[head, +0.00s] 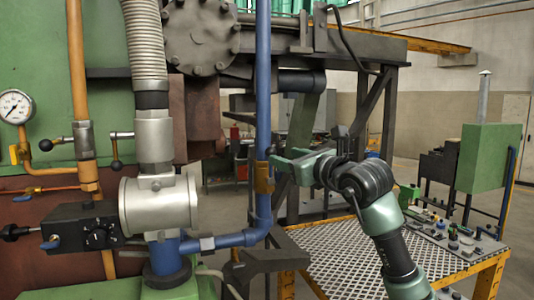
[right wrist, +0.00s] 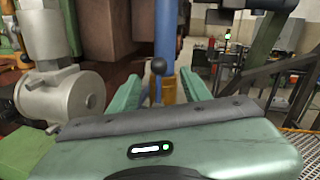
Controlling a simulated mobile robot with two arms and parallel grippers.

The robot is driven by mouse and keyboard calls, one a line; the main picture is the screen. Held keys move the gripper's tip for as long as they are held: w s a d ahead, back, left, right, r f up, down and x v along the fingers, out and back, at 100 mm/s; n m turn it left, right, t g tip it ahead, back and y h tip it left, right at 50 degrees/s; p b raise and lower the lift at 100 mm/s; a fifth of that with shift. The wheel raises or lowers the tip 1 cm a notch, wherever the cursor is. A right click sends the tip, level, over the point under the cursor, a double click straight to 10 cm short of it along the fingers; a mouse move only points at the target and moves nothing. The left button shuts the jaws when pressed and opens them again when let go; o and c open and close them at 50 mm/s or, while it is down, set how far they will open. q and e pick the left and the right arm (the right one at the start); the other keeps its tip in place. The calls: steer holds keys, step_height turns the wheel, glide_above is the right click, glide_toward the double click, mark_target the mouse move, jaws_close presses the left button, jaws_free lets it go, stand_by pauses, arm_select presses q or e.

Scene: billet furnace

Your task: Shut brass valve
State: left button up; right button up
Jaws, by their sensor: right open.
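The brass valve (head: 263,177) sits on the upright blue pipe (head: 263,80) in the middle of the head view. Its brass body (right wrist: 168,90) also shows in the right wrist view, behind a lever with a black ball knob (right wrist: 158,66). My right gripper (head: 279,162) reaches in from the right, beside the valve. In the right wrist view its two green fingers (right wrist: 161,77) are apart, with the knob and lever showing in the gap between them. I cannot tell whether a finger touches the lever. My left gripper is not in view.
A silver cylinder (head: 158,204) with a ribbed hose (head: 144,40) stands left of the blue pipe. An orange pipe (head: 77,60) and a pressure gauge (head: 15,106) are farther left. A mesh-topped table (head: 340,255) lies below my right arm. A dark steel frame (head: 375,120) stands behind.

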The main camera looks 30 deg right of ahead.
mark_target(274, 153)
steer(key=w+p, duration=0.3)
steer(key=w, duration=0.3)
steer(key=shift+w, duration=0.25)
steer(key=shift+w+f+p, duration=0.15)
steer(key=shift+w+p, duration=0.2)
steer(key=shift+w, duration=0.35)
jaws_close()
stand_by(0.6)
